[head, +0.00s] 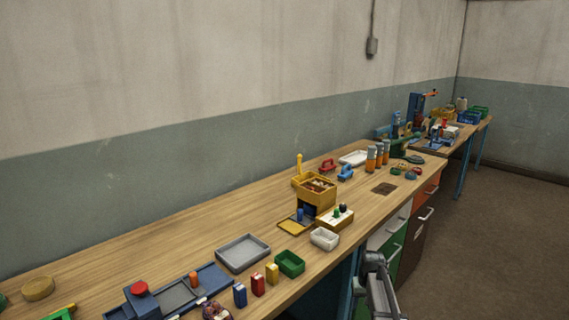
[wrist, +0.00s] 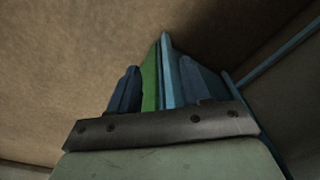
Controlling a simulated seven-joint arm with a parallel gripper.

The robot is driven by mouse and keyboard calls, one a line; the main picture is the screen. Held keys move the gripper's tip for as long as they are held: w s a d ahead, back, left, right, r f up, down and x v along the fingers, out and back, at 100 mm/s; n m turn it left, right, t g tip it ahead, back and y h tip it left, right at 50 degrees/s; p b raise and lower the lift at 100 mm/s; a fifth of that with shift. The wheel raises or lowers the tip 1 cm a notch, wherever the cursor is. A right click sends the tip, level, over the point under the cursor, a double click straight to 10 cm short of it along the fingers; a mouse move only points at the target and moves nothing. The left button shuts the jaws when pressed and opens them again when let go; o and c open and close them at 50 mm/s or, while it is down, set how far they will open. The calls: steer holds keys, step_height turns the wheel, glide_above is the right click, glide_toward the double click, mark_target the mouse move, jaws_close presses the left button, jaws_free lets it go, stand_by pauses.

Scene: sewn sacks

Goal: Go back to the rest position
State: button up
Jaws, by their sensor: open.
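My gripper (wrist: 160,64) shows in the wrist view beyond a dark bolted metal strip. Its dark blue finger shapes stand apart, so it is open, and nothing is seen held. Green and light blue strips show between them; I cannot tell what these belong to. Brown floor fills much of the background. In the head view a grey part of my arm (head: 376,282) shows at the bottom right, in front of the bench. The fingertips cannot be made out there.
The long wooden bench (head: 190,238) runs along the wall. Open floor (head: 490,250) lies to the right.

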steer(key=s+a+f+g, duration=0.2)
steer(key=s+f, duration=0.7)
steer(key=s, duration=0.7)
steer(key=s+a+f+g, duration=0.3)
steer(key=s+f, duration=0.6)
steer(key=s, duration=0.8)
steer(key=s+a+f+g, duration=0.2)
steer(key=s+a+f, duration=0.4)
steer(key=s, duration=1.1)
step_height(320, 180, down, 3)
steer(key=shift+s+f+n+g, duration=0.15)
steer(key=shift+n+g, duration=0.15)
steer(key=shift+c, duration=0.4)
